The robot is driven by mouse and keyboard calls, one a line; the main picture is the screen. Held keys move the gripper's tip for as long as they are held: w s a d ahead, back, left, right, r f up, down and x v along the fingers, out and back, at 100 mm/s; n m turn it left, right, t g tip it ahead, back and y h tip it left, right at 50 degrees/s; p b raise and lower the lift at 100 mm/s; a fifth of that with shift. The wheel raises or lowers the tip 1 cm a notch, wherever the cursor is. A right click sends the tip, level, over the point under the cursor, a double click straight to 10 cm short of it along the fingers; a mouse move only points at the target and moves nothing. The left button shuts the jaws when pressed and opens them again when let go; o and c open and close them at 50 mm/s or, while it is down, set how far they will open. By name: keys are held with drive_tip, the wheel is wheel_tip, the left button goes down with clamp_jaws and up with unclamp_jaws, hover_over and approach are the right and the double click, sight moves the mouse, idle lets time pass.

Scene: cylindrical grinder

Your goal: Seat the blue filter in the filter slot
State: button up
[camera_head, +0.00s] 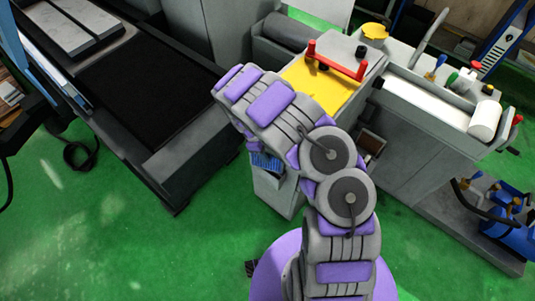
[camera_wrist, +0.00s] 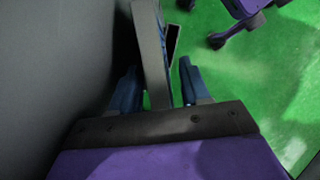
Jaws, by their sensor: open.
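The blue filter (camera_head: 266,160), a small blue ribbed patch, shows at the upper edge of a grey box-like cabinet (camera_head: 275,190), partly hidden by my arm. I cannot tell how deep it sits; the filter slot is not clearly seen. In the wrist view, my gripper (camera_wrist: 159,80) is open, with one dark blue finger on each side of an upright grey edge (camera_wrist: 148,50). A thin strip of blue shows beside that edge. I cannot tell whether the edge belongs to the filter or the cabinet, or whether the fingers touch it.
The grey grinder with a yellow top (camera_head: 322,88) and red handle (camera_head: 336,62) stands close beyond my arm. A dark machine bed (camera_head: 150,85) is at left. A blue-and-red unit (camera_head: 508,215) is at right. Green floor (camera_head: 120,240) is open at lower left.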

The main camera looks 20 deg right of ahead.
drive_tip(key=p+v, duration=0.1)
drive_tip(key=v, duration=0.9)
drive_tip(key=shift+r, duration=0.2)
